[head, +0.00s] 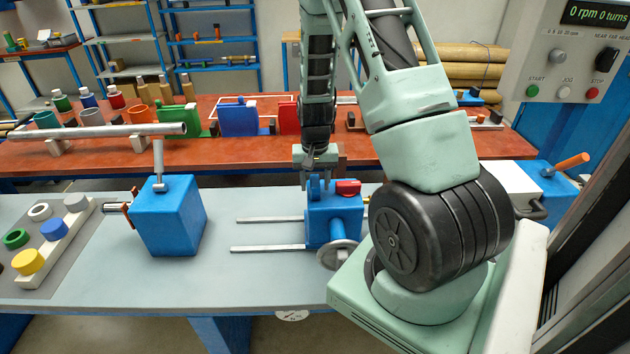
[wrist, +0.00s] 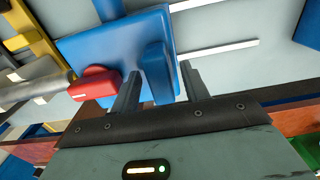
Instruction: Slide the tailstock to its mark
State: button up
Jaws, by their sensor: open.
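The tailstock (head: 333,217) is a blue block on two pale rails (head: 268,248), with a handwheel (head: 338,255) at its front and a red lever (head: 349,187) on top. My gripper (head: 317,179) is over the tailstock's top, left of the red lever. In the wrist view, my open gripper (wrist: 163,68) has its fingers on either side of an upright blue lug (wrist: 157,72) on the tailstock (wrist: 95,48). Whether a finger touches the lug cannot be told. The red lever (wrist: 95,84) is beside the left finger. I cannot make out the mark.
A blue box (head: 172,218) with an upright lever stands left of the rails. Further left is a tray (head: 75,228) of coloured rings and caps. A red bench (head: 240,148) with parts runs behind. A control panel (head: 565,55) reads 0 rpm, 0 turns. The rails' left stretch is clear.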

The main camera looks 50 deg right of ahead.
jog(key=shift+f, duration=0.2)
grip_shut()
jog(key=w+a, duration=1)
jog(key=w, duration=0.2)
jog(key=shift+p, duration=0.4)
jog(key=shift+a+r, duration=0.1)
jog(key=shift+a, duration=0.05)
grip_release()
jog(key=shift+w, duration=0.1)
